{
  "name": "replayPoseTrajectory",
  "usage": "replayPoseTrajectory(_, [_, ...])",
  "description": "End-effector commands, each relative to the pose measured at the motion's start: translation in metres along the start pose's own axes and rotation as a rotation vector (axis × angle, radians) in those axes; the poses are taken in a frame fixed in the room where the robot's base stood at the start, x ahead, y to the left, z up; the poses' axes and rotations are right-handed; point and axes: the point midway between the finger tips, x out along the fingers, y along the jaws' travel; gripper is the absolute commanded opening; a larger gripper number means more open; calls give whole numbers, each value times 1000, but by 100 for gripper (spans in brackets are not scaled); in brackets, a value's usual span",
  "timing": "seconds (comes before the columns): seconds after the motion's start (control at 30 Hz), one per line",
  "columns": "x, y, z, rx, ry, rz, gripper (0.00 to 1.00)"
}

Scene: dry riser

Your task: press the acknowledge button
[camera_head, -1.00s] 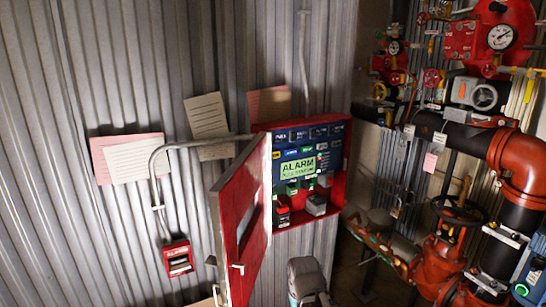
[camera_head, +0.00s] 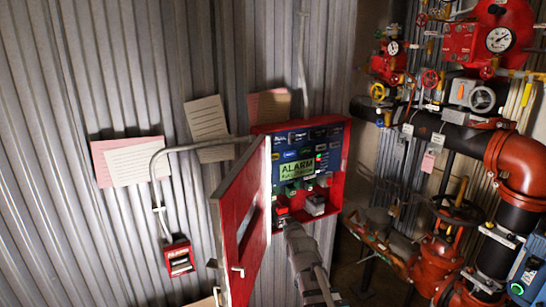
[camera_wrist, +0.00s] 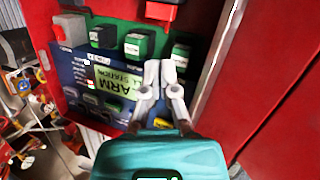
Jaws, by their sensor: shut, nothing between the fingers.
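An open red alarm cabinet (camera_head: 338,186) on the wall holds a blue panel with a lit ALARM display (camera_head: 296,169). Below the display are several green-faced push blocks (camera_head: 291,190), a red block (camera_head: 282,212) and a grey block (camera_head: 314,205). I cannot read which one is the acknowledge button. My gripper (camera_head: 291,226) is shut and empty at the cabinet's lower edge, below the red block. In the wrist view, turned over, the fingertips (camera_wrist: 161,64) appear between the middle green block (camera_wrist: 139,44) and the right green block (camera_wrist: 181,56). Contact cannot be told.
The red cabinet door (camera_head: 240,230) stands open on the left, close beside my arm. A small red call point (camera_head: 178,258) hangs at lower left. Red and black pipes with valves (camera_head: 462,211) fill the right side. Papers (camera_head: 130,162) are on the corrugated wall.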

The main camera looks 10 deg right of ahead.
Motion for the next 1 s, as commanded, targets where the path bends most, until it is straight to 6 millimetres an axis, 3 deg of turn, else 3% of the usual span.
replayPoseTrajectory(0.23, [3, 16, -73, -47, 337, 71, 0])
replayPoseTrajectory(0.5, [-17, 30, -139, -97, 687, 160, 0])
replayPoseTrajectory(0.7, [-35, 36, -166, -120, 864, 209, 0])
replayPoseTrajectory(1.0, [-44, 38, -176, -129, 938, 231, 0])
